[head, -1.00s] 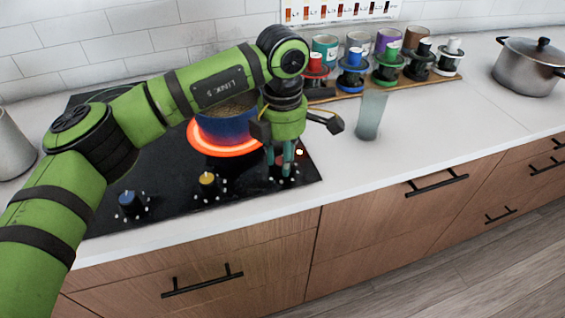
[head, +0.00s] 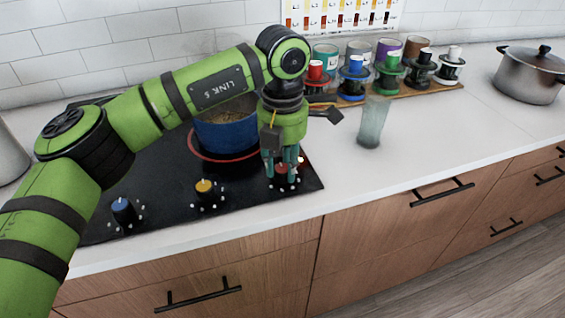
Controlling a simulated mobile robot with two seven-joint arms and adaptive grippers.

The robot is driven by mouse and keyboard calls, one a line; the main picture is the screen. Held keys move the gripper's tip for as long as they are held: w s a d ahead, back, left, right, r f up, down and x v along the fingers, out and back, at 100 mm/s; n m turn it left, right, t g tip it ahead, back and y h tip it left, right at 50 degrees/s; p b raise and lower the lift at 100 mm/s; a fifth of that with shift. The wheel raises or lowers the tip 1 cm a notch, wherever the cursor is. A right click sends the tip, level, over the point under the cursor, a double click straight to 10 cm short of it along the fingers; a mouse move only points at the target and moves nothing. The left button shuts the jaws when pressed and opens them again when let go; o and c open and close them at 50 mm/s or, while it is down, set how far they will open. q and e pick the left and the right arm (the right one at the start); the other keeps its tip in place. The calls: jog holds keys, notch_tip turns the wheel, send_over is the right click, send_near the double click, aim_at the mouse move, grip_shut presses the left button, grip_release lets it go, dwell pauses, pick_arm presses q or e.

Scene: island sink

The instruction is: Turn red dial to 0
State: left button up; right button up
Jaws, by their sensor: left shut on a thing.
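The red dial (head: 281,171) is at the front right corner of the black cooktop (head: 165,195), with white marks around it. My left gripper (head: 284,165) reaches down over the red dial from above and is shut on it, hiding much of it. The dial's pointer and exact setting cannot be read. A blue pot (head: 226,136) stands on the burner behind, whose ring (head: 205,157) shows a dull dark red. My right gripper is not in view.
A yellow dial (head: 205,187) and a blue dial (head: 123,209) sit to the left on the cooktop. A glass (head: 372,124) stands to the right, before a wooden rack (head: 407,91) of coloured spools and cans. A steel pot (head: 528,77) is far right. The front counter is clear.

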aim_at(283, 168)
pick_arm(q)
jog(key=o, duration=1.1)
jog(key=shift+o, duration=0.2)
notch_tip(283, 168, up, 12)
